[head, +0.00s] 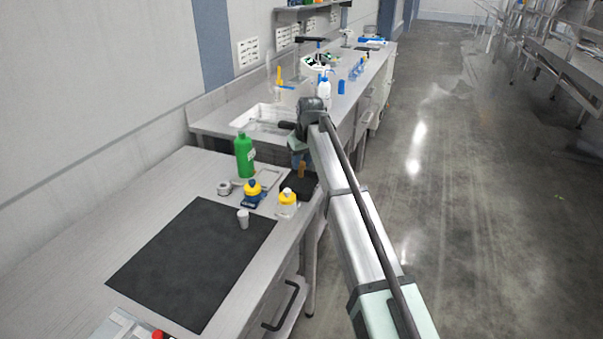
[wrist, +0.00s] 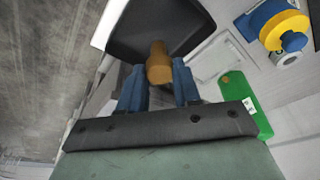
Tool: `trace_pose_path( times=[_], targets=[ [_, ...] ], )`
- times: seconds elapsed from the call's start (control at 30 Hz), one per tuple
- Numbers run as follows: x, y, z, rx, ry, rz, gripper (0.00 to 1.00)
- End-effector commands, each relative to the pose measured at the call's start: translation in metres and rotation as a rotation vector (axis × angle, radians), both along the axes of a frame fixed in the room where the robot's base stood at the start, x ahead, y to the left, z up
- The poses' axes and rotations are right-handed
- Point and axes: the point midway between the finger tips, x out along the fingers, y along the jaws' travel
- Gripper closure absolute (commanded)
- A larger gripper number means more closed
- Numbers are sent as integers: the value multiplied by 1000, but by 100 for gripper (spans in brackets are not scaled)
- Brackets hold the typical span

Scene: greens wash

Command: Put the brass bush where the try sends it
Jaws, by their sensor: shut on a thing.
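The brass bush (wrist: 159,64) is held between the two blue fingers of my gripper (wrist: 160,82) in the wrist view. In the head view the bush (head: 301,171) shows small below my gripper (head: 300,160). It is over the dark, black-lined tray (head: 291,187), which also shows behind the bush in the wrist view (wrist: 160,25). I cannot tell whether the bush touches the tray.
A green bottle (head: 245,156), a blue-and-yellow piece (head: 252,192), a white yellow-topped container (head: 288,203) and a grey ring (head: 224,188) stand near the tray. A pale frame (head: 268,178) lies beside it.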

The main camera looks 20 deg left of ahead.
Motion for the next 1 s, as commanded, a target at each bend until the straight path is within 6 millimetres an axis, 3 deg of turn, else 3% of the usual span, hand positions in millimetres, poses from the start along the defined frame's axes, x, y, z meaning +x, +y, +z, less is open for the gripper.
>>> trace_pose_path(
  times=[0.4, 0.83, 0.87, 1.0],
  targets=[
    [0, 0, -41, -1, 1, 0, 100],
    [0, 0, -45, 0, 0, 0, 100],
    [0, 0, -45, 0, 0, 0, 65],
    [0, 0, -45, 0, 0, 0, 51]
  ],
)
